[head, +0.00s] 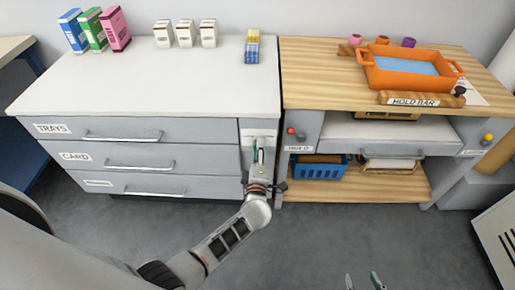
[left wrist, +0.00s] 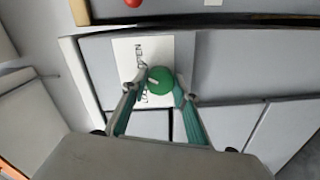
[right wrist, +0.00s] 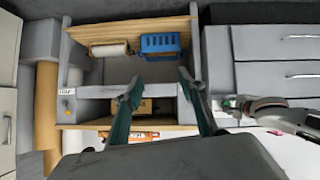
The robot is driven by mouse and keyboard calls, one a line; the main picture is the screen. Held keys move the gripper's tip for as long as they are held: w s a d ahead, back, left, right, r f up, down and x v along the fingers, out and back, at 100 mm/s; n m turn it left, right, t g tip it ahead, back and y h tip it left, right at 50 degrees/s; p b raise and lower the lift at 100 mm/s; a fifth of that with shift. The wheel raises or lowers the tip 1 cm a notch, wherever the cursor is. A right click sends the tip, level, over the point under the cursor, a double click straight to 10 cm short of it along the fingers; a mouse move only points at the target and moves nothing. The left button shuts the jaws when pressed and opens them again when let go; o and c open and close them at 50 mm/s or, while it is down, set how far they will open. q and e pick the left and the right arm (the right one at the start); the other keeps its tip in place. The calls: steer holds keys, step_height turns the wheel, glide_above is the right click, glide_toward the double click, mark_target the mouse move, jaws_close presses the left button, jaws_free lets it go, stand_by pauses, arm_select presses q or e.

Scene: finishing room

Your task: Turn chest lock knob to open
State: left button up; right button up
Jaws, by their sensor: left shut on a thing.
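The green round knob (left wrist: 160,81) with a pale pointer mark sits on a white label plate (left wrist: 130,58) on the chest front. The plate's lettering is partly hidden by a finger. My left gripper (head: 259,150) is at the narrow right-hand panel of the grey chest (head: 150,90). In the left wrist view its fingers close on the knob from both sides. In the head view the knob is mostly hidden by this gripper. My right gripper (head: 364,282) is low in front of the wooden bench, fingers apart and empty; it also shows in the right wrist view (right wrist: 160,85).
The chest has several drawers with bar handles (head: 123,136). The wooden bench (head: 320,75) stands close on the right, with an orange tray (head: 384,83), a hold bar (head: 420,99) and a blue basket (head: 318,168). The floor in front is clear.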

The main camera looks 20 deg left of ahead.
arm_select(q)
steer(key=shift+m+p, duration=0.35)
steer(key=shift+m, duration=0.75)
steer(key=o, duration=1.1)
steer(key=v, duration=0.7)
steer(key=shift+s, duration=0.3)
steer(key=shift+d, duration=0.1)
